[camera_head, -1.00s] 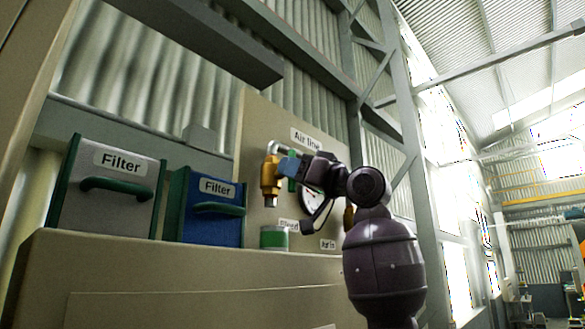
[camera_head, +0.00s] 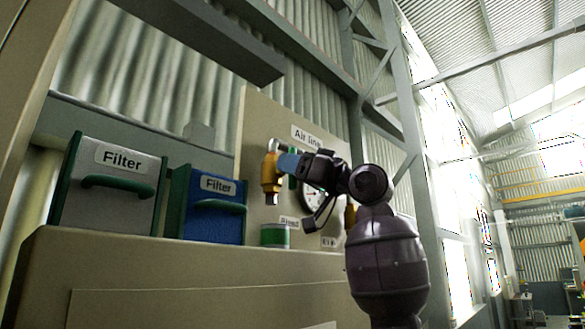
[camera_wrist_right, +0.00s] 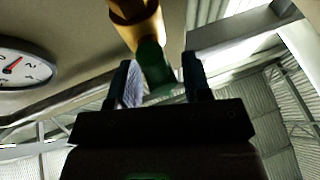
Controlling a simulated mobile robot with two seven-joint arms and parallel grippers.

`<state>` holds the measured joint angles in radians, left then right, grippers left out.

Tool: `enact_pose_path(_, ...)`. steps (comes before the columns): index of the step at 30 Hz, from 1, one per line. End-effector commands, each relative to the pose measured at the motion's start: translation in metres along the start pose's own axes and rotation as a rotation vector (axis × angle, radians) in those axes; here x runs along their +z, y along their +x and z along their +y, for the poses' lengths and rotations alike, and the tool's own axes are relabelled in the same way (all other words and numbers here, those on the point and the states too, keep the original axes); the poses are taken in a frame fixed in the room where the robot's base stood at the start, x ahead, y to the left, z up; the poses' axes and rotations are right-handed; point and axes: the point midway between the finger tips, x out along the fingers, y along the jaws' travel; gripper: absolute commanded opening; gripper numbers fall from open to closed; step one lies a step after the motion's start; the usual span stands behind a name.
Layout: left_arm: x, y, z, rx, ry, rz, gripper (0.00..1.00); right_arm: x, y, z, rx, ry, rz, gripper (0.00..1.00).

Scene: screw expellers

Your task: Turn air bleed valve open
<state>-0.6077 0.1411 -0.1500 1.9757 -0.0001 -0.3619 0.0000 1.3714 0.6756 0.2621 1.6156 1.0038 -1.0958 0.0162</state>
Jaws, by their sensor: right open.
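A brass valve body (camera_head: 270,172) is mounted on the beige "Air line" panel. It also shows at the top of the right wrist view (camera_wrist_right: 140,22). A green handle (camera_wrist_right: 155,64) extends from the brass body and lies between my right gripper's spread fingers. In the head view a bit of green shows just below the fingers. My right gripper (camera_wrist_right: 161,84) is open around the handle, with gaps visible beside it. In the head view, my right gripper (camera_head: 287,163) reaches from the right, its bluish finger overlapping the brass body's right side. My left gripper is not in view.
A round gauge (camera_head: 313,199) is partly hidden behind my right wrist; it also shows in the right wrist view (camera_wrist_right: 20,66). A green-and-white cylinder (camera_head: 274,237) stands below the valve, beside a small label. A grey filter box (camera_head: 115,205) and blue filter box (camera_head: 208,228) stand at left.

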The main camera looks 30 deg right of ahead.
Motion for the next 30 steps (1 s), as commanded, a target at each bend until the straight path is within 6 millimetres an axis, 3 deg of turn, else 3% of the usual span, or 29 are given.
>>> enact_pose_path(18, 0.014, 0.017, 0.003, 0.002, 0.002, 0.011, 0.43, 0.002, -0.094, 0.000, 0.001, -0.001, -0.001, 0.45)
enact_pose_path(30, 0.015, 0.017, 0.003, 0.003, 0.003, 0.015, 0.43, 0.000, -0.105, -0.001, -0.001, 0.000, -0.001, 0.45)
